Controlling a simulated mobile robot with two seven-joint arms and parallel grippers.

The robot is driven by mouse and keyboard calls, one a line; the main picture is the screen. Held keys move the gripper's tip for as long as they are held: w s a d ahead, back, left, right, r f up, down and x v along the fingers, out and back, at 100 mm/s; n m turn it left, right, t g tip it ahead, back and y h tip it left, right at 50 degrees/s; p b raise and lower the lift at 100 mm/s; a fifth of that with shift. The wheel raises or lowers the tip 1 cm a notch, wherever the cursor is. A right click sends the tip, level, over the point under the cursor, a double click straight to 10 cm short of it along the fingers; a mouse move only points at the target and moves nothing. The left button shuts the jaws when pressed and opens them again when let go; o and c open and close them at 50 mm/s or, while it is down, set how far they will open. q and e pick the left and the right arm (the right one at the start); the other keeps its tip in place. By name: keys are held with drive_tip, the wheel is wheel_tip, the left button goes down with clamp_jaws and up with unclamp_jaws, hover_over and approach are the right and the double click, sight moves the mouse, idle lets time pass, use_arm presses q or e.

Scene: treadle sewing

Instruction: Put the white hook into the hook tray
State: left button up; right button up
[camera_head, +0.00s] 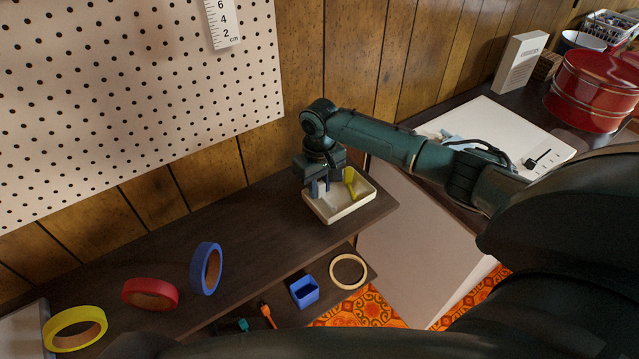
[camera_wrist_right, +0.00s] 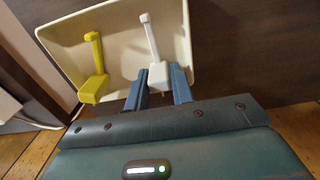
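The hook tray (camera_head: 352,208) is a cream, shallow tray at the right end of the dark shelf. It fills the upper part of the right wrist view (camera_wrist_right: 180,20). My right gripper (camera_head: 320,188) reaches down into the tray's left side. In the right wrist view, its two blue-grey fingers (camera_wrist_right: 159,88) are on either side of the white hook's block and appear to touch it. The white hook (camera_wrist_right: 157,75) points its stem toward the far tray wall. I cannot tell whether it touches the tray floor. A yellow hook (camera_head: 349,180) is in the tray beside it. My left gripper is out of view.
Blue (camera_head: 207,268), red (camera_head: 150,294) and yellow (camera_head: 75,328) tape rings stand along the shelf. Below are a blue cup (camera_head: 304,291), a pale ring (camera_head: 348,271) and an orange hook (camera_head: 267,313). A pegboard (camera_head: 130,90) hangs behind, left of the tray.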

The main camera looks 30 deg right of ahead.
sight(319, 183)
drive_tip(key=o, duration=0.3)
drive_tip(key=shift+r, duration=0.1)
wheel_tip(319, 183, up, 12)
drive_tip(key=shift+r, duration=0.15)
idle(0.3)
idle(0.4)
